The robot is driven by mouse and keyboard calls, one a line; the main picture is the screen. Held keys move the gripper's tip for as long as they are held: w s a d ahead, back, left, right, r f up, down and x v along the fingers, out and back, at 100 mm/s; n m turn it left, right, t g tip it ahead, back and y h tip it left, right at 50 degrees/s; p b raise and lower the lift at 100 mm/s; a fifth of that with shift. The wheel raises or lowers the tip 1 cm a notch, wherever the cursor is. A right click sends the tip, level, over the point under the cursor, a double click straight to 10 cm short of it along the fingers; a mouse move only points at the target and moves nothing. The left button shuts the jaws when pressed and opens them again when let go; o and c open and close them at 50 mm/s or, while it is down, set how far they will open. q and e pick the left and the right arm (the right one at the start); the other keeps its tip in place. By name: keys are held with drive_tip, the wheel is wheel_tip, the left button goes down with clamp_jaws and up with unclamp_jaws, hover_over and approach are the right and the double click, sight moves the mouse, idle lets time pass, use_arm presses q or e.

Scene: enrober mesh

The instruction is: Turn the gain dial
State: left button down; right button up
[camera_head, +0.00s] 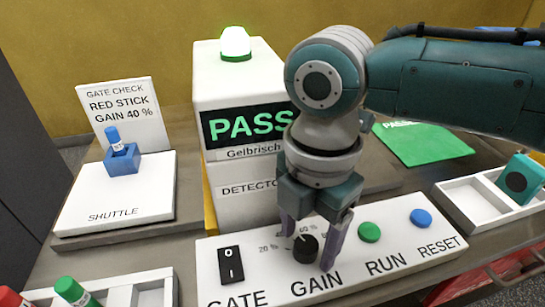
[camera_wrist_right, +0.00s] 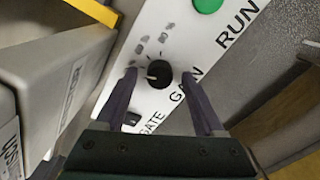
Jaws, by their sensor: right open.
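The gain dial (camera_head: 306,248) is a round black knob with a pale pointer mark. It sits on the white control panel (camera_head: 377,262) above the word GAIN, with a printed percent scale around its far side. My right gripper (camera_head: 315,240) is open, with one finger on each side of the dial. The right wrist view also shows the dial (camera_wrist_right: 158,74) between the two fingers (camera_wrist_right: 160,80), with a visible gap on both sides. In that view the pointer mark lies toward the left. My left gripper is not in view.
The panel also carries a black GATE switch (camera_head: 231,265), a green RUN button (camera_head: 369,232) and a blue RESET button (camera_head: 421,218). The detector (camera_head: 220,90) shows PASS behind my right arm. A shuttle (camera_head: 110,205) holds a blue stick in a block. A sign (camera_head: 119,110) reads GAIN 40 %.

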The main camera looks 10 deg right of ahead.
clamp_jaws()
idle(0.5)
drive_tip(key=shift+r, duration=0.1)
drive_tip(key=shift+r+m+p, duration=0.1)
drive_tip(key=shift+m+p, duration=1.25)
drive_tip(key=shift+m, duration=0.25)
drive_tip(key=m+p, duration=0.1)
drive_tip(key=m, duration=0.1)
drive_tip(key=shift+m+p, duration=0.3)
drive_tip(key=shift+m, duration=0.1)
drive_tip(key=shift+m+p, duration=0.4)
drive_tip(key=shift+m, duration=0.5)
